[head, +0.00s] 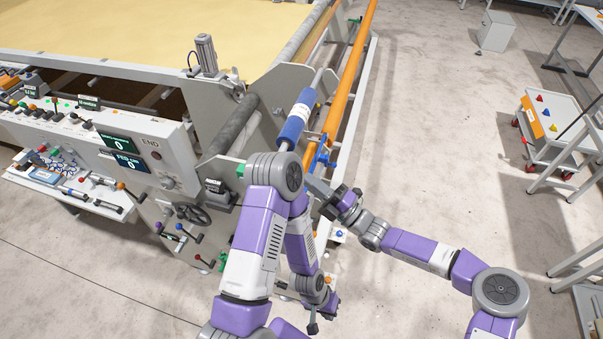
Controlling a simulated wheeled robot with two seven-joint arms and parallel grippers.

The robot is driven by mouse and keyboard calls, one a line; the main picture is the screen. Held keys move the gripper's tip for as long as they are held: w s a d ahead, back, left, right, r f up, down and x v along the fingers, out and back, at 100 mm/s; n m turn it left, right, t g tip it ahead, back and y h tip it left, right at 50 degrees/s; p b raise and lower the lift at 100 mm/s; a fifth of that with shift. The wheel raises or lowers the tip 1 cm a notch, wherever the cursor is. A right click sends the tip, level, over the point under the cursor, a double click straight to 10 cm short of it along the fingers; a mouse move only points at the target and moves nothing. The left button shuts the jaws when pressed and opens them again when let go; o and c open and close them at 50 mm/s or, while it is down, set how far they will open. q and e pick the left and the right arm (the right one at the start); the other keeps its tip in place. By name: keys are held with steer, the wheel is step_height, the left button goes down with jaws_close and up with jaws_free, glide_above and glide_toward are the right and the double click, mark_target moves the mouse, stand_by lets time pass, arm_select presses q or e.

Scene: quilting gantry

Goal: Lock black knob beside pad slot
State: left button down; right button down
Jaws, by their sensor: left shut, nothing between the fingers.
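The quilting machine's end panel (175,205) shows left of centre, with a black handwheel (193,214) and several small levers with coloured ends below it. I cannot make out for certain a black knob beside a pad slot; my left arm hides part of this end. My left gripper (313,326) is low in the middle of the view, pointing down, shut and empty, right of the panel and apart from the handwheel. My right gripper (318,188) is near the orange rail, beside a blue clamp (322,157); its fingers are too small and covered to read.
A blue roller (296,120) and an orange rail (352,75) run above the machine's side. A white cart (551,120) stands right. The floor between is clear.

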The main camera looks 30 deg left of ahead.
steer(key=d+b, duration=0.2)
steer(key=d, duration=0.8)
steer(key=shift+w+d+f, duration=0.15)
steer(key=shift+w+f, duration=0.1)
steer(key=shift+f, duration=0.05)
steer(key=shift+f, duration=0.1)
steer(key=s+d+f+n+g+h+b, duration=0.1)
steer(key=s+d+f+n+h+b, duration=0.15)
steer(key=f+n, duration=0.45)
steer(key=s+d+f+n+g+h+b, duration=0.1)
steer(key=s+d+f+n+h+b, duration=0.2)
steer(key=f, duration=0.8)
steer(key=s+d+f+n+g+h+b, duration=0.1)
steer(key=s+f+n+h, duration=0.35)
steer(key=f, duration=0.35)
steer(key=s+d+f+n+t+h+b, duration=0.2)
steer(key=s+d+f+n+h+b, duration=0.1)
steer(key=d+f+n, duration=0.7)
steer(key=s+d+f+n+t+h+b, duration=0.2)
steer(key=d+f+n+h+b, duration=0.3)
steer(key=d+f+n, duration=0.4)
step_height(320, 180, down, 4)
steer(key=shift+s+d+f+n+b, duration=0.15)
steer(key=shift+s+d+n+b, duration=0.35)
steer(key=shift+s, duration=0.4)
